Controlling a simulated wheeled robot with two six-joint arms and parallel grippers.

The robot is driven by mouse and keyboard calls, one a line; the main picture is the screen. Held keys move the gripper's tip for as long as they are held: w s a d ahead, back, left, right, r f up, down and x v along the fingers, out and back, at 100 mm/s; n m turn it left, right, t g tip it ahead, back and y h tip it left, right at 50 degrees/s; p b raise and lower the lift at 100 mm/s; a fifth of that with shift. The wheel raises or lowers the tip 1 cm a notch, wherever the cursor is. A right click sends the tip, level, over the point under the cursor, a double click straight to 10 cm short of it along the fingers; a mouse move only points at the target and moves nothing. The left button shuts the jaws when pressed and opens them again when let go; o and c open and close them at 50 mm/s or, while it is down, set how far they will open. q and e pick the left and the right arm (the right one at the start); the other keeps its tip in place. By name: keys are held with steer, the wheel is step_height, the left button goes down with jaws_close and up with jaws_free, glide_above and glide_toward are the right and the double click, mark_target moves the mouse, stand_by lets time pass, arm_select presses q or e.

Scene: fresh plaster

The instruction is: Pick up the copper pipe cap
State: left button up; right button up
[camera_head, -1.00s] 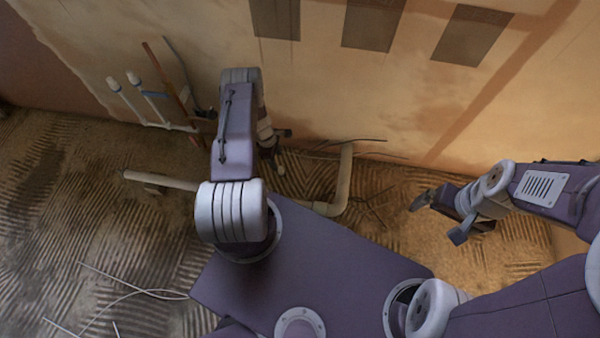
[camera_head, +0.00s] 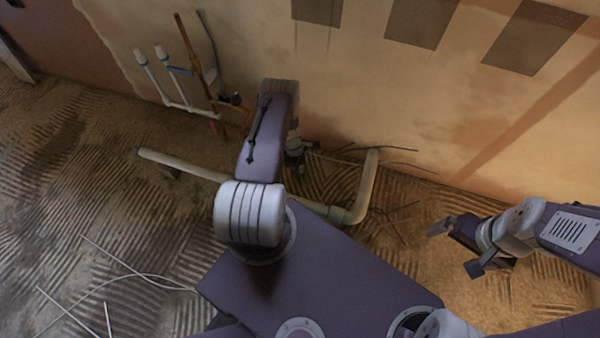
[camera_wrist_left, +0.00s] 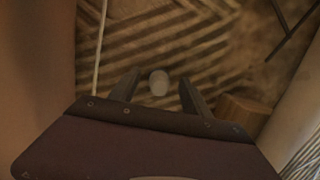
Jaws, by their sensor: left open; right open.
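A small round, pale cap-like object (camera_wrist_left: 159,83) shows between the fingers of my left gripper (camera_wrist_left: 159,77) in the left wrist view. It looks grey-beige rather than clearly copper, so I cannot be sure it is the copper pipe cap. The fingers stand apart on either side of it, with a gap to each. In the head view my left gripper (camera_head: 295,158) hangs near the foot of the wall, partly hidden behind its own arm. My right gripper (camera_head: 457,248) is open and empty over the floor at the right.
A thick beige elbow pipe (camera_head: 366,188) lies close to the left gripper, with thin dark wires (camera_head: 385,150) around it. White capped pipes (camera_head: 155,75) and a copper pipe (camera_head: 190,55) stand by the wall at left. The ridged floor (camera_head: 60,190) is mostly open at left.

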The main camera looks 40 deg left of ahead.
mark_target(301, 167)
arm_select(q)
steer(key=shift+r, duration=0.15)
jaws_close()
steer(key=shift+r, duration=0.15)
steer(key=r+p, duration=0.5)
steer(key=shift+s+d+r, duration=0.1)
steer(key=shift+d+r, duration=0.1)
steer(key=shift+d, duration=0.15)
steer(key=s+d+r+p, duration=0.4)
steer(key=d+p, duration=0.6)
steer(key=p, duration=0.5)
steer(key=shift+s+r+p, duration=0.3)
steer(key=shift+s+r, duration=0.05)
steer(key=shift+r, duration=0.35)
